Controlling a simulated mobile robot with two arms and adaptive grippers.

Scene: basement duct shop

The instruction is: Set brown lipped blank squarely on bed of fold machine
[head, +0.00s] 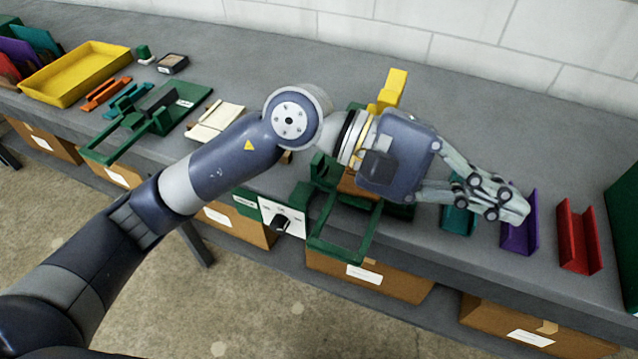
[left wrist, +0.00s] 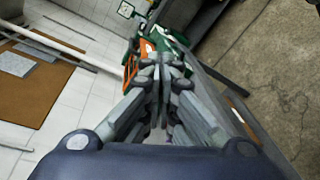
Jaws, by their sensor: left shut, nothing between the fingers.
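The green fold machine (head: 345,248) stands at the bench's front edge, with a white dial panel (head: 282,217) on its left and a yellow block (head: 394,88) behind it. A brown piece (head: 350,186), apparently the lipped blank, shows on the machine beneath my left wrist. Most of it is hidden, so I cannot tell whether it lies square. My left gripper (head: 517,206) reaches past the machine to the right, empty, its fingers together over the purple channel (head: 520,233). The shut fingertips also show in the left wrist view (left wrist: 162,62). My right gripper is not in view.
A teal channel (head: 458,218) and a red channel (head: 578,236) lie beside the purple one. A dark green box (head: 626,215) stands at the right edge. A yellow tray (head: 75,75) and another green tool (head: 150,120) are at left. The back right bench is clear.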

